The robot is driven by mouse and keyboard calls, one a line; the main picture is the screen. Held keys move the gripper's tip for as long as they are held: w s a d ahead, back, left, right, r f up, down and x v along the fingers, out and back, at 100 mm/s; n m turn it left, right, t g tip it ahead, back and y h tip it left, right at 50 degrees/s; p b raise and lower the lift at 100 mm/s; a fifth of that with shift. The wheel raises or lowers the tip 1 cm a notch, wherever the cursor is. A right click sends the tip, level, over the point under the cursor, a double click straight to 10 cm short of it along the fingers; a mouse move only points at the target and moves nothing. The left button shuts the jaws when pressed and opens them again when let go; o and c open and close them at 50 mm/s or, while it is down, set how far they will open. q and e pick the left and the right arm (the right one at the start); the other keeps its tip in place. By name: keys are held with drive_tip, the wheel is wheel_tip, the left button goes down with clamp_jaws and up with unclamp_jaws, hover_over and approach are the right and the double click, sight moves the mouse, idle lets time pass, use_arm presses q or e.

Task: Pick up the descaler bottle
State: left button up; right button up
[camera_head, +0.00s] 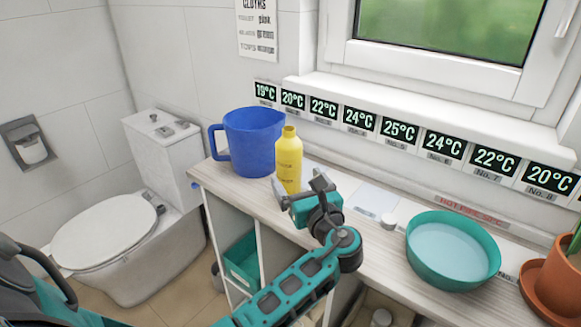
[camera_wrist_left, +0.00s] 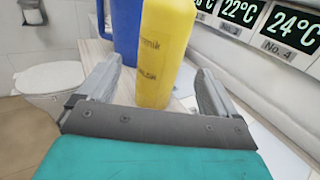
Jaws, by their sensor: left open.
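In the left wrist view the two fingers (camera_wrist_left: 160,90) stand to the left and right of the bottle's lower part. I cannot tell whether either finger touches it. The bottle's base is partly hidden by the gripper. My right gripper is not in view.
The blue jug (camera_head: 254,141) stands close to the bottle's left. A teal basin of water (camera_head: 452,250) and a terracotta pot (camera_head: 555,281) stand to the right on the counter (camera_head: 232,188). A row of temperature displays (camera_head: 399,131) lines the wall behind. A toilet (camera_head: 112,240) stands left.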

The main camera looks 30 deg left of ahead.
sight(287, 166)
use_arm(q)
drive_tip(key=x, duration=0.5)
drive_tip(key=f+x, duration=0.1)
drive_tip(key=x, duration=0.2)
drive_tip(key=shift+d+r, duration=0.1)
drive_tip(key=shift+r, duration=0.05)
drive_tip(key=c, duration=1.3)
